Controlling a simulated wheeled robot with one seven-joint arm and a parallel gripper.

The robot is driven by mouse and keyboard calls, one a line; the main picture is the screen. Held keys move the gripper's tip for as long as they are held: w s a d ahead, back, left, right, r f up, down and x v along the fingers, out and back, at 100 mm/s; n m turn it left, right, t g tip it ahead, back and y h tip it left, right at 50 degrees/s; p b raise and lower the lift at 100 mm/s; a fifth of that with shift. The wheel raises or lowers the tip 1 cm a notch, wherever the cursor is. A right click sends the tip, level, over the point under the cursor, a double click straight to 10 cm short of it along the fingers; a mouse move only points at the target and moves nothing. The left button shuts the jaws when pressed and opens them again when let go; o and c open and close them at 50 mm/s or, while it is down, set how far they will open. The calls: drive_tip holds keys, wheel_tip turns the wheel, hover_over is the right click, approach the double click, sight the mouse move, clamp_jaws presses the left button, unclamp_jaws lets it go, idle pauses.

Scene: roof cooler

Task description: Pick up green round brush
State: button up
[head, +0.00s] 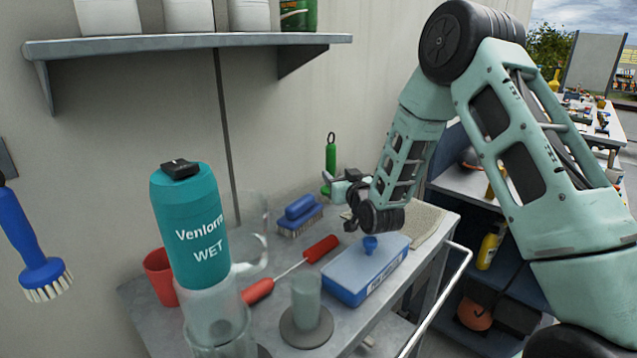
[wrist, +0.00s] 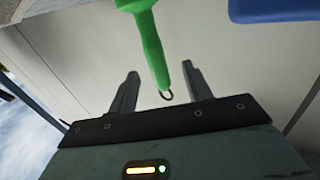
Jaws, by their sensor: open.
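The green round brush (head: 331,158) stands upright at the back of the grey cart, near the wall, with a dark hanging ring at its top. Its lower end is partly hidden by my gripper in the head view. My gripper (head: 331,181) is beside the brush handle, with its fingers pointing left toward it. In the wrist view the green handle (wrist: 153,48) reaches down between the two open fingers (wrist: 161,82), with its ring end near the palm. I cannot tell whether either finger touches the handle.
On the cart (head: 143,300) are a blue brush (head: 299,212), a blue and white box (head: 365,268), a red-handled tool (head: 320,248), a red cup (head: 160,276) and clear containers. A teal bottle (head: 189,228) stands in front. A shelf (head: 190,42) overhangs above; a blue brush (head: 30,240) hangs left.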

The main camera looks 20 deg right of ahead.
sight(333, 164)
drive_tip(key=w, duration=0.2)
drive_tip(key=w+p, duration=0.1)
drive_tip(key=w, duration=0.1)
drive_tip(key=w+d+p, duration=0.1)
drive_tip(key=w, duration=0.1)
drive_tip(key=shift+w+d+r, duration=0.1)
drive_tip(key=shift+w+r, duration=0.1)
drive_tip(key=shift+r, duration=0.15)
drive_tip(key=shift+w, duration=0.6)
clamp_jaws()
